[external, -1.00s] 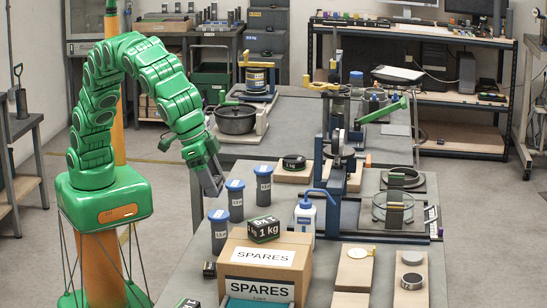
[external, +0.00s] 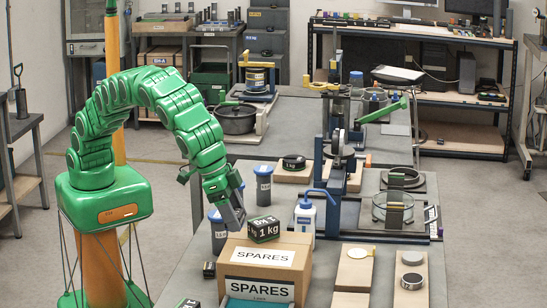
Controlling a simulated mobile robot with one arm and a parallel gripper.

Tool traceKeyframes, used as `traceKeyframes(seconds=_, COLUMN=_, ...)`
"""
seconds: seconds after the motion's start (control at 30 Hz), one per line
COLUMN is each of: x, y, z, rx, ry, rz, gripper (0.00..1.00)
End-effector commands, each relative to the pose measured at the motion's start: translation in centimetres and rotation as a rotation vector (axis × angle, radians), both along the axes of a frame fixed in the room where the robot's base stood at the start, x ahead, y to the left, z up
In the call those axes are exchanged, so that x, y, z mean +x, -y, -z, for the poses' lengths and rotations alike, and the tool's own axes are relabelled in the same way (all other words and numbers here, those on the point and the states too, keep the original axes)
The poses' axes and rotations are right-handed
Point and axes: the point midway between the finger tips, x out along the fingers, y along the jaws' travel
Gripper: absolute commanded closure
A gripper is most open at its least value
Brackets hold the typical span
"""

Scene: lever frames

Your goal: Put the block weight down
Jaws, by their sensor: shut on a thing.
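The block weight (external: 264,229) is a dark block with a green edge and a white "1 kg" label. It appears at the top of the cardboard SPARES box (external: 287,256), near its back edge. My gripper (external: 241,226) reaches down to the block's left side and is shut on it. The fingertips are small and partly hidden, so the exact grip is unclear. I cannot tell whether the block rests on the box or is just above it.
Blue-lidded jars, one at the back (external: 264,184) and others by my gripper, stand close to the box. A blue-capped wash bottle (external: 305,216) stands right of it. Wooden boards (external: 355,270) lie further right. A dark block (external: 209,269) sits left of the box.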

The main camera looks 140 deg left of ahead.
Motion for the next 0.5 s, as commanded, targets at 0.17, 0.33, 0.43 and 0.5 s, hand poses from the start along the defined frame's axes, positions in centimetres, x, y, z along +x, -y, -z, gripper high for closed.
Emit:
traceKeyframes(seconds=0.17, x=1.3, y=-0.1, z=1.6, rx=0.000, ry=0.000, rz=0.000, gripper=1.00)
traceKeyframes(seconds=0.33, x=1.9, y=-0.1, z=2.3, rx=0.000, ry=0.001, rz=0.000, gripper=1.00)
traceKeyframes(seconds=0.43, x=2.1, y=-0.1, z=2.4, rx=0.001, ry=0.002, rz=0.000, gripper=1.00)
traceKeyframes(seconds=0.5, x=2.1, y=-0.1, z=2.4, rx=0.001, ry=0.002, rz=0.000, gripper=1.00)
